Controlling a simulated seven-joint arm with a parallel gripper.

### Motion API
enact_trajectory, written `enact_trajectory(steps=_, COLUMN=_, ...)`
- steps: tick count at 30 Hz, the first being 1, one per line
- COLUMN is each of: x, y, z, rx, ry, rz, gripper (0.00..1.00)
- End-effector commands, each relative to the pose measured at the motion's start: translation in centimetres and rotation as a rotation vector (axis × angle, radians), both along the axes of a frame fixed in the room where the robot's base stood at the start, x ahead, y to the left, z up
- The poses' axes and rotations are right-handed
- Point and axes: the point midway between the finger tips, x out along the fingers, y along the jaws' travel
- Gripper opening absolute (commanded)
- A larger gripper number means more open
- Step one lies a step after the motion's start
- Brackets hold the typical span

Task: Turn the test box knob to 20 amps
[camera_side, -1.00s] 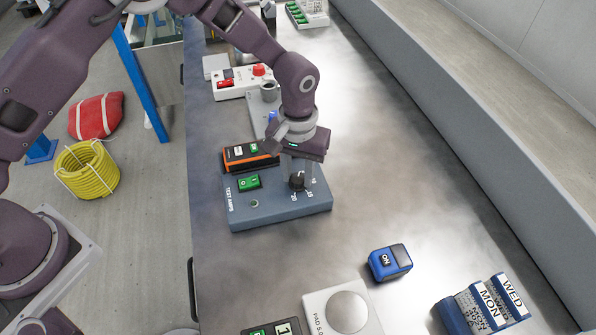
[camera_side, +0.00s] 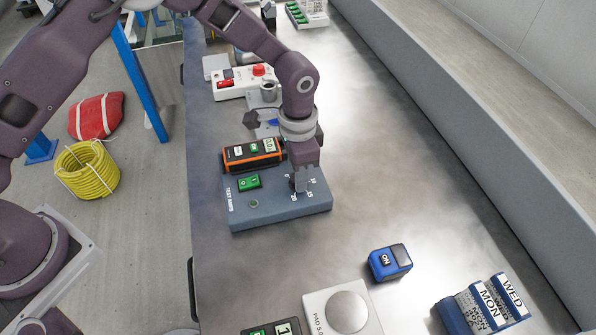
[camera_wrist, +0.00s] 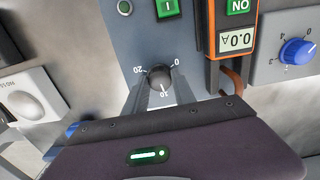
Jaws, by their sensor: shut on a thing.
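The test box (camera_side: 275,207) is a blue-grey panel marked TEST AMPS, lying on the metal bench in the side view. Its black knob (camera_wrist: 158,75) shows in the wrist view, with 20 to its left, 10 below it and 0 to its upper right. My gripper (camera_side: 300,186) points down over the box's right part and is shut on the knob; its fingers partly hide it in the side view. I cannot clearly tell which number the knob's pointer faces. A green rocker switch (camera_side: 249,183) sits on the box's left part.
An orange-edged meter (camera_side: 252,155) stands just behind the box and reads 0.0 A in the wrist view. A blue knob (camera_wrist: 297,52) is on a neighbouring grey panel.

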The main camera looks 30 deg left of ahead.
Motion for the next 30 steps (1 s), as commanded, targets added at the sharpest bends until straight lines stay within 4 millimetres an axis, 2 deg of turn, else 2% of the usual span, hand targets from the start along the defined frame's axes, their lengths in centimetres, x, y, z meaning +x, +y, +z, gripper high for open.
enact_trajectory(steps=30, x=0.11, y=-0.05, z=0.09, rx=-0.001, ry=-0.003, rz=-0.962, gripper=0.0)
